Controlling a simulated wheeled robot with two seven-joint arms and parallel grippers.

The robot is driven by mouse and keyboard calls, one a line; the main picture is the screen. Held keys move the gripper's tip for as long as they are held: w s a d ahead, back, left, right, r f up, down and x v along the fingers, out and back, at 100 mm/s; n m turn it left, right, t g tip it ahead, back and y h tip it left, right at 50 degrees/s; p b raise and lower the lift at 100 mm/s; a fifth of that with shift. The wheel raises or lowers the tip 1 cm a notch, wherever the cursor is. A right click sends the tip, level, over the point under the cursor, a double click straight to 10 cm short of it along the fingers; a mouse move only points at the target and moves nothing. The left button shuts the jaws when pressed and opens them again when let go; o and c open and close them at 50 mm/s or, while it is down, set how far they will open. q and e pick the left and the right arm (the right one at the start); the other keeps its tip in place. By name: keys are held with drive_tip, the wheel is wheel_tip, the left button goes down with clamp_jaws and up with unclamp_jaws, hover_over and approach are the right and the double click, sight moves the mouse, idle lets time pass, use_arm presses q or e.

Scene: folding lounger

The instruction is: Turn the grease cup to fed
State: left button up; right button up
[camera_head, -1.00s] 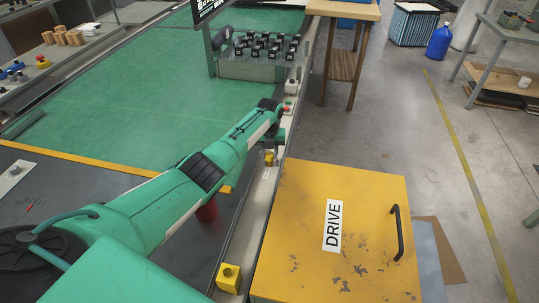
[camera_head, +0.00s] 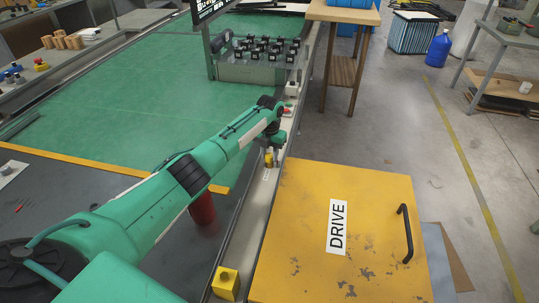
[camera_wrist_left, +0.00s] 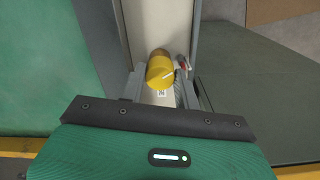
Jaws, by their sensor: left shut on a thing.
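The grease cup (camera_wrist_left: 160,66) is a yellow round cap with a white pointer line. It stands on the pale rail, and the pointer slants up to the right in the left wrist view. A small label (camera_wrist_left: 162,93) lies just below it, too small to read. My left gripper (camera_wrist_left: 160,82) is shut on the cup, one grey finger on each side. In the head view, the cup (camera_head: 269,157) shows small and partly covered below my left gripper (camera_head: 272,150). My right gripper is not in view.
The yellow DRIVE cabinet (camera_head: 370,195) with a black handle stands right of the rail (camera_head: 250,222). A yellow block (camera_head: 226,283) sits on the rail nearer me. A red button (camera_head: 287,110) is just beyond the gripper. The green belt (camera_head: 110,110) lies left.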

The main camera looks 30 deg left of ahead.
use_arm(q)
drive_tip(key=o, duration=1)
drive_tip(key=shift+c, duration=0.2)
drive_tip(key=shift+r, duration=0.15)
